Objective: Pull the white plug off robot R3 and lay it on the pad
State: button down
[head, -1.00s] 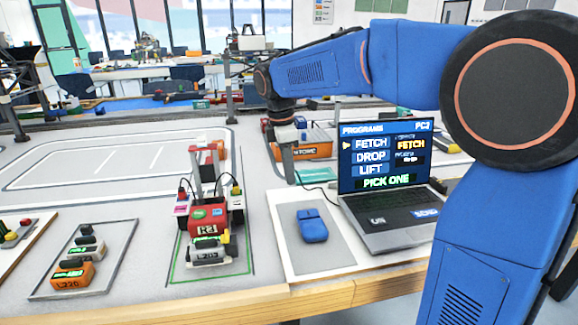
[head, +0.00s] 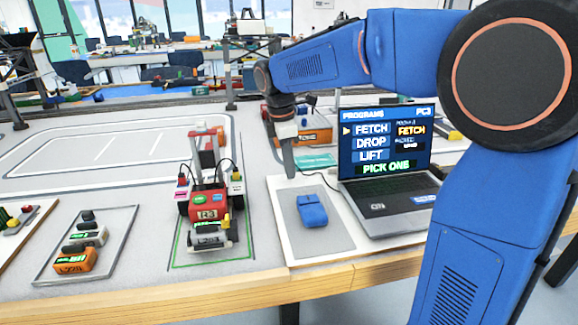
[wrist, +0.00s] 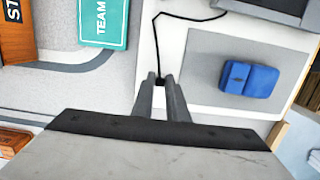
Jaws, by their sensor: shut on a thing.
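My gripper (wrist: 160,95) is shut on the white plug (wrist: 159,99), which shows between its two fingers in the wrist view. A black cable runs from the plug up to the laptop. In the head view my gripper (head: 291,168) is over the far left edge of the white board, right of robot R3 (head: 208,208); the plug is hard to make out there. R3 is a small red and black machine standing in a green-lined bay. The grey pad (head: 335,236) lies on the white board, with a blue block-like thing (head: 313,211) on it. The plug is left of the pad in the wrist view (wrist: 207,72).
The open laptop (head: 385,165) stands behind and right of the pad. A teal card (wrist: 103,22) and an orange box (head: 312,133) lie beyond my gripper. The pad's near part is bare.

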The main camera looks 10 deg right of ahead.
jog(key=shift+f, duration=0.6)
dwell(0.7)
jog(key=c, duration=1.7)
grip_release()
jog(key=shift+o, duration=0.2)
